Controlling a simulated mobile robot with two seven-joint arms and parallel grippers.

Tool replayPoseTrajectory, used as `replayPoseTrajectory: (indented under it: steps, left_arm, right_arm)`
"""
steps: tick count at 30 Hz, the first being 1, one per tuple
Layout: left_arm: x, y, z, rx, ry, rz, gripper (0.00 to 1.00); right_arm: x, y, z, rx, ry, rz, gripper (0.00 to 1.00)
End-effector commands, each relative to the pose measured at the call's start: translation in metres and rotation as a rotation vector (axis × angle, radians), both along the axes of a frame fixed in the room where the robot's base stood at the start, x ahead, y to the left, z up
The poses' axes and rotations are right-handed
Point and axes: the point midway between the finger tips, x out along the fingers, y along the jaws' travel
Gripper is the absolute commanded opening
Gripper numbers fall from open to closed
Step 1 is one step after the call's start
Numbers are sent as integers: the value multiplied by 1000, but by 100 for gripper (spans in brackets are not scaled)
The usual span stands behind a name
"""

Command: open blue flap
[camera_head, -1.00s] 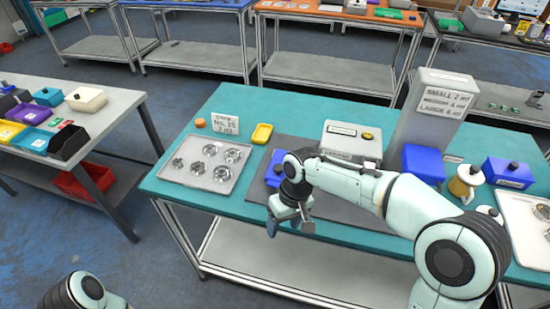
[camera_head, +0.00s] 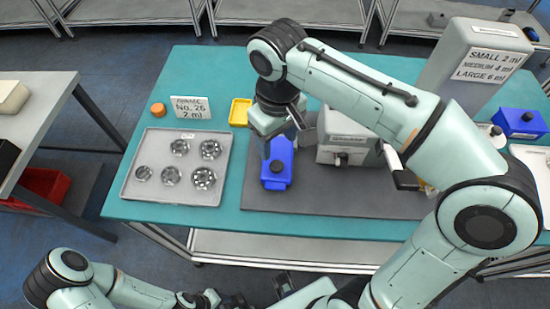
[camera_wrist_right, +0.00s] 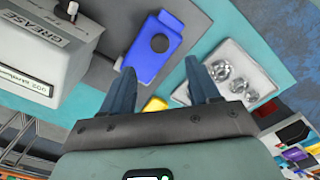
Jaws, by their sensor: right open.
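In the right wrist view the open fingers (camera_wrist_right: 162,85) straddle empty space, and contact cannot be told. My left gripper (camera_head: 235,300) is low at the bottom edge, partly cut off, its jaws unclear.
A grey dispenser (camera_head: 343,151), labelled "GREASE" in the wrist view (camera_wrist_right: 40,55), stands right of the blue piece. A metal tray (camera_head: 150,188) with several round parts is at the left. A yellow dish (camera_head: 240,112) lies behind. The mat's front part (camera_head: 330,203) is clear.

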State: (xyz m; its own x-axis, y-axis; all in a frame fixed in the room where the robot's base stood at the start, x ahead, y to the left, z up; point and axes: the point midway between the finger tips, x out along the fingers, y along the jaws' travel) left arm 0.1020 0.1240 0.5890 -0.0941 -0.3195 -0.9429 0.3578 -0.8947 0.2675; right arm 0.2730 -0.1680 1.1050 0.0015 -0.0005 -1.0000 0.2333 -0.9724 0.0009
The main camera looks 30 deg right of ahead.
Motion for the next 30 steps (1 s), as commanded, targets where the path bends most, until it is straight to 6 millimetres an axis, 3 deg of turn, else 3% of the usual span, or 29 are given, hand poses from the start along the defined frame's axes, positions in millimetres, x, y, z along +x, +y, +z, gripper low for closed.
replayPoseTrajectory:
  steps: [1,6,12,18,26,30]
  left_arm:
    - [-3,0,-6,0,3,0,43]
    - [-6,0,-14,0,7,0,43]
    - [-8,0,-19,1,8,0,43]
    - [-8,0,-21,0,9,0,43]
    - [-8,0,-21,0,9,0,43]
    - [-8,0,-21,0,9,0,43]
  right_arm:
    - [-1,-1,-15,-1,6,-1,61]
    - [-1,-1,-51,-1,5,-1,61]
    - [0,0,-80,-1,3,0,61]
    - [0,0,-92,0,1,0,61]
    - [0,0,-92,0,0,0,61]
    - [0,0,-92,0,0,0,19]
